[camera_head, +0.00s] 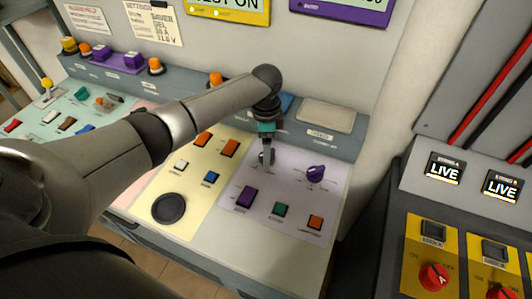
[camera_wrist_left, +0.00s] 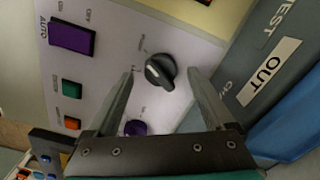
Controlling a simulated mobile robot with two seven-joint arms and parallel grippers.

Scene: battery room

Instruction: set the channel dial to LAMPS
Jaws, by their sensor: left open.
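A small dark round dial with a pale pointer mark (camera_wrist_left: 160,70) is on the lilac panel (camera_head: 240,172). In the head view it is mostly hidden behind my left gripper (camera_head: 267,163). In the left wrist view the open fingers of my left gripper (camera_wrist_left: 162,78) stand on either side of the dial, with gaps visible. A purple knob (camera_head: 316,173) is to its right in the head view, and it also shows in the left wrist view (camera_wrist_left: 135,127). The labels around both are too small to read, so I cannot tell the dial's setting. My right gripper is not in view.
A purple rocker (camera_head: 246,196), a green button (camera_head: 280,209) and an orange button (camera_head: 315,222) are in front of the dial. A yellow panel with a black round pad (camera_head: 169,208) lies to the left. A grey cabinet with red knobs (camera_head: 434,276) stands at right.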

